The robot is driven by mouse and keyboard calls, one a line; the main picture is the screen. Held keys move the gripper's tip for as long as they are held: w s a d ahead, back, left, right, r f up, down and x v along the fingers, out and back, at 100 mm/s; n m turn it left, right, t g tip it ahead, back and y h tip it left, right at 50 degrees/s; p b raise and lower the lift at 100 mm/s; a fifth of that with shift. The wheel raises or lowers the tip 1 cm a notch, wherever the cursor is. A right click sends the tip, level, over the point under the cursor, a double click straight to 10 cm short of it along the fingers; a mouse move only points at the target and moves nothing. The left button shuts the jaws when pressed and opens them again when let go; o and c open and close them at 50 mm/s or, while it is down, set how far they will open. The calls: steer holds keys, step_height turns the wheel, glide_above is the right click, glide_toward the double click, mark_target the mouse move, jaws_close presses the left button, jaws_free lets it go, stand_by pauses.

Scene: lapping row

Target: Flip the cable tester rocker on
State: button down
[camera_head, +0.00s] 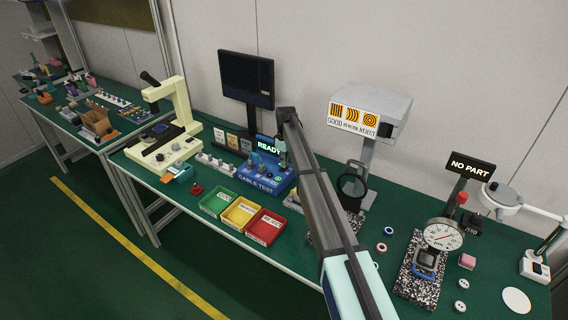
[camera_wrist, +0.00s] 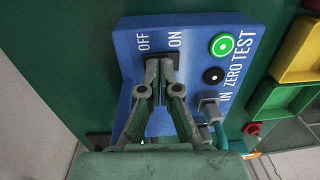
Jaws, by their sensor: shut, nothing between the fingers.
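The cable tester (camera_head: 262,180) is a blue box lettered CABLE TEST on the green bench, with a small READY display (camera_head: 268,146) behind it. In the wrist view the tester's blue face (camera_wrist: 195,45) shows OFF and ON lettering, a green round TEST button (camera_wrist: 222,46) and a black ZERO button (camera_wrist: 214,76). The black rocker (camera_wrist: 175,58) is below the OFF and ON words, partly hidden by my fingertips. My gripper (camera_wrist: 160,68) is shut and empty, its tips at the rocker. I cannot tell whether they touch it or which way it is tipped.
Green, yellow and red trays (camera_head: 266,226) stand in front of the tester. A cream microscope (camera_head: 170,120) is to its left, and a dark monitor (camera_head: 246,80) stands behind. A dial gauge stand (camera_head: 440,235) is at the right. A plug (camera_wrist: 209,104) with a cable is beside my fingers.

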mark_target(282, 169)
step_height(282, 169, up, 14)
steer(key=s+b, duration=0.1)
steer(key=b, duration=0.1)
steer(key=shift+s+a+f, duration=0.15)
steer(key=shift+s+a, duration=0.1)
steer(key=shift+a, duration=0.2)
